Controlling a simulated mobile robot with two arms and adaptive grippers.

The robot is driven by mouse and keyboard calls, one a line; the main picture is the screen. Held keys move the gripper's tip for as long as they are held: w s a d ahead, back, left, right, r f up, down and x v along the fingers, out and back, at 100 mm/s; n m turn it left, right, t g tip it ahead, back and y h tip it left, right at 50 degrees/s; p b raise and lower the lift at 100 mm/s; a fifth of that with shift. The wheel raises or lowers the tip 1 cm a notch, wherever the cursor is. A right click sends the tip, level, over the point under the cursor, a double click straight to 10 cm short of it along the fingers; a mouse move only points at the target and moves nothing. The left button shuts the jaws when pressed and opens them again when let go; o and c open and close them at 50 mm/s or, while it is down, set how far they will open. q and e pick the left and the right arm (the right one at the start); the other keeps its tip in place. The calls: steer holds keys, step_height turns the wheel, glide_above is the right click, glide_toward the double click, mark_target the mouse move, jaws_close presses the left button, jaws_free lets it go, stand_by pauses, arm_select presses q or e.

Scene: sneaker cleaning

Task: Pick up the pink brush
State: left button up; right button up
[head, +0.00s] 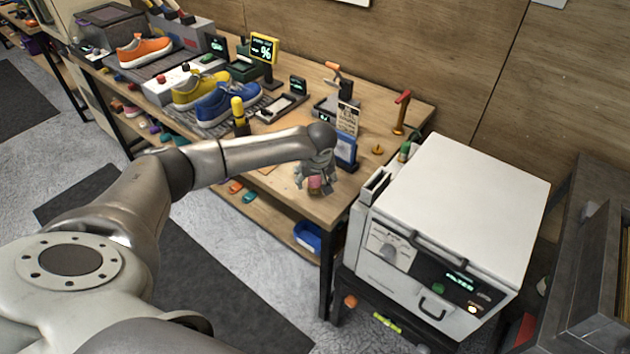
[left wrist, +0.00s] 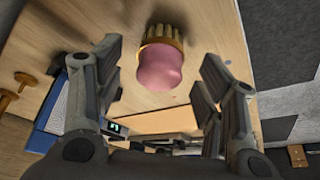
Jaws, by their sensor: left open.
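The pink brush (left wrist: 160,67) shows in the left wrist view as a rounded pink handle with a ring of tan bristles at its far end. It lies between and just beyond the two open fingers of my left gripper (left wrist: 165,85), with no finger touching it. In the head view the brush (head: 315,183) is a small pink patch near the front right corner of the wooden table, partly hidden by my left gripper (head: 314,178). My right gripper is not in view.
A blue-framed stand (head: 345,151) stands close behind my left gripper. Blue and yellow sneakers (head: 222,104) sit further left on the wooden table (head: 290,203). A white box-shaped machine (head: 460,200) stands to the right, past the table edge.

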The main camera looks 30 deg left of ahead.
arm_select(q)
steer(key=shift+w+a+f, duration=0.1)
steer(key=shift+w+f, duration=0.05)
steer(key=shift+f, duration=0.3)
steer(key=shift+w+a+f, duration=0.15)
steer(key=shift+f, duration=0.3)
steer(key=c, duration=1.1)
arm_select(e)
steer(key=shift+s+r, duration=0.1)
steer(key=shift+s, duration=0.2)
arm_select(q)
steer(key=shift+r, duration=0.15)
